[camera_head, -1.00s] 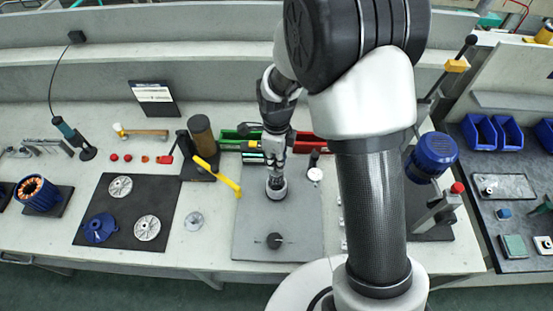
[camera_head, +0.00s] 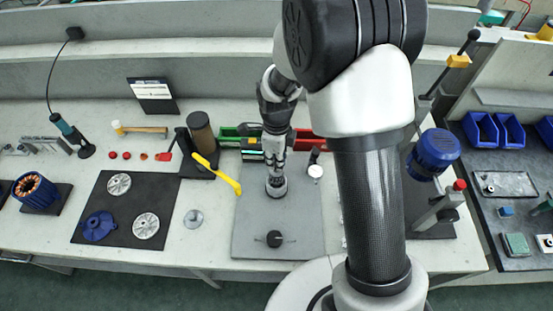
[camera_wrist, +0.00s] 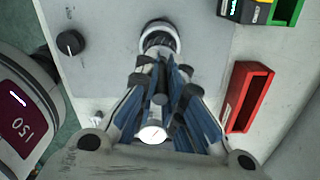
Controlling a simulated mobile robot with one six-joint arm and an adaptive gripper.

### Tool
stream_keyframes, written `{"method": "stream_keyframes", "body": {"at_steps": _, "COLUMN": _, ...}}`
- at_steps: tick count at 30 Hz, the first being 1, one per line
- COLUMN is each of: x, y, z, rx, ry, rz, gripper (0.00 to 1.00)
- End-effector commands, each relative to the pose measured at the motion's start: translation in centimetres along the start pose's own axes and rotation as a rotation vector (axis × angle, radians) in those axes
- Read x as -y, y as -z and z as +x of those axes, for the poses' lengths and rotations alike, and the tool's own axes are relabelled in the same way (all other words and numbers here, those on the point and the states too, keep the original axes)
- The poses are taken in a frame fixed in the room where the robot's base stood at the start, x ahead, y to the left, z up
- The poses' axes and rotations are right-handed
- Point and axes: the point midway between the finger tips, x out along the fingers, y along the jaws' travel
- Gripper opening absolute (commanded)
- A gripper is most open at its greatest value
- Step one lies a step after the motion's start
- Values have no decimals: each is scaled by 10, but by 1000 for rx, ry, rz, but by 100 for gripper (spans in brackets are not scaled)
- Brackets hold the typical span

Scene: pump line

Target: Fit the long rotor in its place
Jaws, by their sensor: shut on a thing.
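My gripper (camera_head: 275,168) is upright over the grey plate (camera_head: 300,220), with its fingers closed on a slim part that I take to be the long rotor. In the wrist view the rotor's bright round end (camera_wrist: 152,133) shows between the fingers of my gripper (camera_wrist: 160,82). Straight below the fingers is a round dark seat with a silvery rim (camera_head: 276,190); it also shows in the wrist view (camera_wrist: 161,34). The fingers hide most of the rotor, so I cannot tell how far its lower end is inside the seat.
Red (camera_head: 310,141) and green (camera_head: 232,133) bins lie behind. A yellow-handled tool (camera_head: 217,174) reaches over the plate's left edge. A black mat (camera_head: 118,222) with metal discs lies left. A blue motor (camera_head: 433,153) stands right.

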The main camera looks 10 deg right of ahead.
Motion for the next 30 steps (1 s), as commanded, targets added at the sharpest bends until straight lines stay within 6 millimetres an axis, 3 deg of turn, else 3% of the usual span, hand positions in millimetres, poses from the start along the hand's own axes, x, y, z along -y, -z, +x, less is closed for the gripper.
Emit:
{"method": "stream_keyframes", "body": {"at_steps": 16, "x": 1, "y": 0, "z": -1, "rx": 1, "ry": 2, "rz": 0, "gripper": 0}}
{"method": "stream_keyframes", "body": {"at_steps": 30, "x": 1, "y": 0, "z": 12, "rx": 1, "ry": 2, "rz": 0, "gripper": 0}}
